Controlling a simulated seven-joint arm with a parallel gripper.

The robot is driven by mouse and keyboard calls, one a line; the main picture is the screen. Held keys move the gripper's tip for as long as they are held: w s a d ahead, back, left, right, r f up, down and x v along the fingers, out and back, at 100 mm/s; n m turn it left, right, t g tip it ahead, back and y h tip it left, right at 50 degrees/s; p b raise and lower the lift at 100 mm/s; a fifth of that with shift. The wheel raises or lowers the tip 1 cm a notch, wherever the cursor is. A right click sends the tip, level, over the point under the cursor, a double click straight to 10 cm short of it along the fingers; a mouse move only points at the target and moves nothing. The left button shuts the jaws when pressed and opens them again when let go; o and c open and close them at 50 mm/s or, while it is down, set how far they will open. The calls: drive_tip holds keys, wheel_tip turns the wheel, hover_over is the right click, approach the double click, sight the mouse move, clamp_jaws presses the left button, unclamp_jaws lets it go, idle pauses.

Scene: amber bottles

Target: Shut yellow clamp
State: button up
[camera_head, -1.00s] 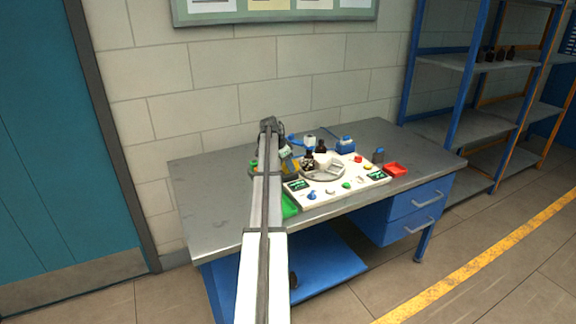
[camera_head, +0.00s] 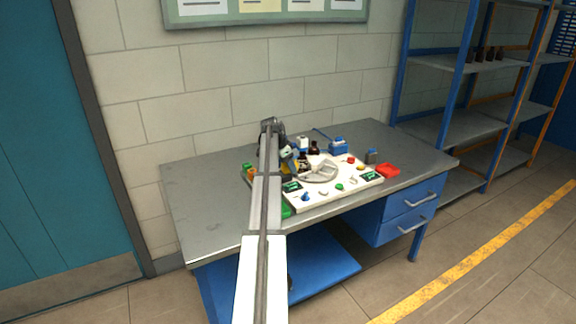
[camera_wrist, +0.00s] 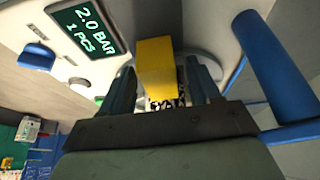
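The yellow clamp part (camera_wrist: 154,66) is a yellow block in the wrist view, between the two dark fingers of my gripper (camera_wrist: 163,88). Gaps show on both sides of the block, so my gripper looks open around it and not pressed on it. A black-and-white patterned piece shows just below the block. In the head view my gripper (camera_head: 286,153) is at the back left of the white station panel (camera_head: 310,199), beside the amber bottles (camera_head: 302,160). The yellow part is small and mostly hidden there by my arm.
A display (camera_wrist: 88,27) reads "2.0 BAR 1 PCS". A blue knob (camera_wrist: 37,56) sits beside it. A thick blue cylinder (camera_wrist: 275,62) is close on the right. The bench's left side is clear.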

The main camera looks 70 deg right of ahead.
drive_tip(key=v, duration=1.4)
drive_tip(key=shift+f, duration=0.1)
idle(0.3)
